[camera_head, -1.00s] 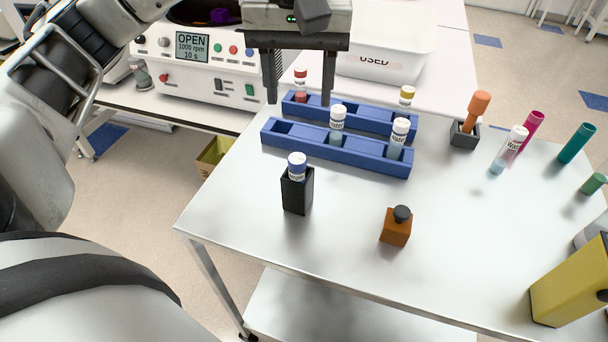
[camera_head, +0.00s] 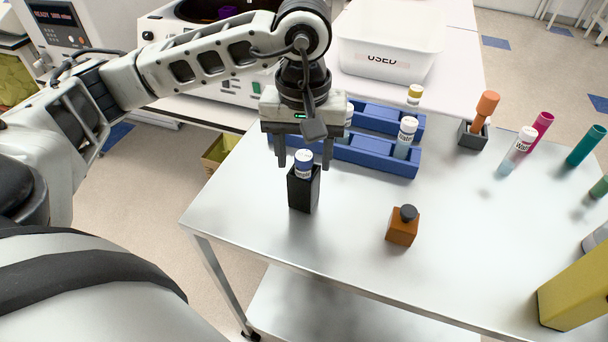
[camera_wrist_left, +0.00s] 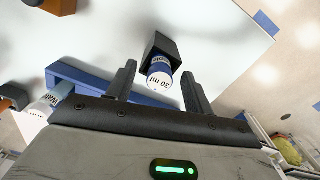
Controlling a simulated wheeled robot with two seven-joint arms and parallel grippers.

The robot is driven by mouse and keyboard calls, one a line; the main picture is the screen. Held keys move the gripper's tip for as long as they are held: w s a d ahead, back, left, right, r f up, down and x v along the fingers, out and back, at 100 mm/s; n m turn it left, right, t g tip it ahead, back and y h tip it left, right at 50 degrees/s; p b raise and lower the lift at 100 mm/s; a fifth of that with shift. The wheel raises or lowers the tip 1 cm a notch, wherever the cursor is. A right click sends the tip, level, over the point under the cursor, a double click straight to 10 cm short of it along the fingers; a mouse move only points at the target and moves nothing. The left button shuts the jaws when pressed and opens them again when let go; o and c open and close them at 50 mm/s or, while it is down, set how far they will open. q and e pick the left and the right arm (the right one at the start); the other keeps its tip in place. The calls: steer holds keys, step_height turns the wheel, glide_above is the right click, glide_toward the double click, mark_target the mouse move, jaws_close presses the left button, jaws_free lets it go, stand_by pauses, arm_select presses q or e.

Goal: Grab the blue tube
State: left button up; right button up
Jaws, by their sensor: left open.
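In the left wrist view the tube (camera_wrist_left: 161,76) and the black holder (camera_wrist_left: 161,52) lie just beyond and between the fingertips. My left gripper (camera_head: 304,164) is open, its fingers pointing down, one on each side of the tube's top in the head view. It also shows in the left wrist view (camera_wrist_left: 158,80). I cannot tell whether the fingers touch the tube. My right gripper is not in view.
Blue racks (camera_head: 375,155) with several tubes stand just behind, partly hidden by my left gripper. An orange-brown bottle (camera_head: 402,230) stands to the right. A white bin (camera_head: 385,55) is at the back. The table front between holder and bottle is clear.

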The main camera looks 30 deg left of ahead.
arm_select(q)
jaws_close()
